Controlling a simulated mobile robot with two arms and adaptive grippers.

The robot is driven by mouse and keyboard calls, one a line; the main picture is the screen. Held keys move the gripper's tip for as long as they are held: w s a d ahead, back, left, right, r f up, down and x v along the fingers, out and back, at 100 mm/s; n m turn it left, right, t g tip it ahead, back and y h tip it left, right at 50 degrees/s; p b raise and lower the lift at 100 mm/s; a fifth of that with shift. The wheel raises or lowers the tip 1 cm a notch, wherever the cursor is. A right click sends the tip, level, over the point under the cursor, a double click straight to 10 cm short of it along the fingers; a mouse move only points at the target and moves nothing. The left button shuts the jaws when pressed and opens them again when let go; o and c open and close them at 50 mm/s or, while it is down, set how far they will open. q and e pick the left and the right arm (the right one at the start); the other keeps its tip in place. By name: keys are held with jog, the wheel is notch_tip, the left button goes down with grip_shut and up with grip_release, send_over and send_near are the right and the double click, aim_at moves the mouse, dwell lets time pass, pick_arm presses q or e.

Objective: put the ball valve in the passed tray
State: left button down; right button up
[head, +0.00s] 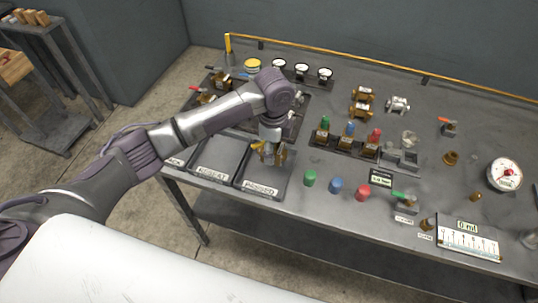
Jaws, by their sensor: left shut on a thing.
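My left gripper (270,147) reaches in from the left and points down over the passed tray (262,192). It is shut on the ball valve (267,157), a small brass-coloured piece mostly hidden by the fingers. The valve is above the tray; whether it touches the tray floor cannot be told. The passed tray is dark and shallow, with a white label on its front edge, and no other part shows in it. My right gripper is not in view.
The reject tray (212,160) lies just left of the passed tray. Green (310,177), blue (335,186) and red (362,192) caps stand to the right. A rack (345,146) with brass parts is behind them. A green-handled valve (405,203) and a dial gauge (504,174) are farther right.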

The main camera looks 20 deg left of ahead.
pick_arm(q)
jog(key=shift+s+a+f, duration=0.35)
jog(key=shift+s+f, duration=0.05)
jog(key=shift+f, duration=0.3)
notch_tip(320, 180, down, 2)
jog(key=shift+f+p, duration=0.1)
jog(key=shift+p, duration=0.45)
jog(key=shift+w+f, duration=0.1)
jog(key=shift+f, duration=0.35)
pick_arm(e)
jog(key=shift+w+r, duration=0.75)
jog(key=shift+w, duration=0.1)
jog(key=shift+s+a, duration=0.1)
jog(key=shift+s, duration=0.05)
pick_arm(q)
jog(key=shift+c, duration=2)
grip_release()
jog(key=shift+f, duration=0.15)
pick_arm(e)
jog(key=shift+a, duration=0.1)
pick_arm(q)
notch_tip(320, 180, up, 12)
jog(key=shift+r+b, duration=0.15)
jog(key=shift+b, duration=0.65)
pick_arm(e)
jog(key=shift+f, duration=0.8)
